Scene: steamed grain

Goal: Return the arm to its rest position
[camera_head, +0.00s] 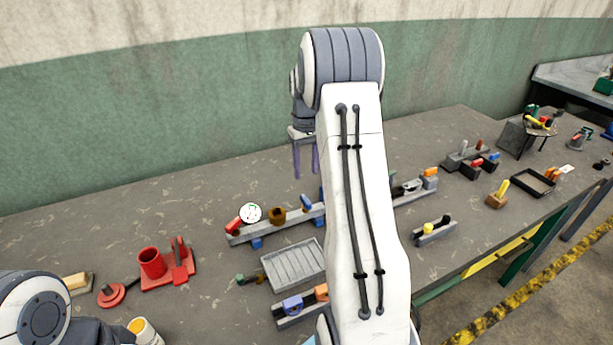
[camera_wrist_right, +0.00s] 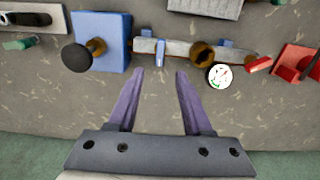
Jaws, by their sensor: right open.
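My right arm reaches up and forward through the middle of the head view. Its right gripper (camera_head: 306,172) points down above the workbench (camera_head: 130,212), near the back wall. In the right wrist view the two purple fingers of this gripper (camera_wrist_right: 158,75) are apart with nothing between them. My left arm shows only as a rounded part at the lower left of the head view; its gripper is not visible.
A grey rail (camera_head: 275,228) with small parts and a round white dial (camera_head: 250,213) lies below the gripper. A grey ribbed tray (camera_head: 293,265), a red cup (camera_head: 151,263) and a black tray (camera_head: 533,182) stand on the bench. In the wrist view, a blue block (camera_wrist_right: 112,27) carries a black knob.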

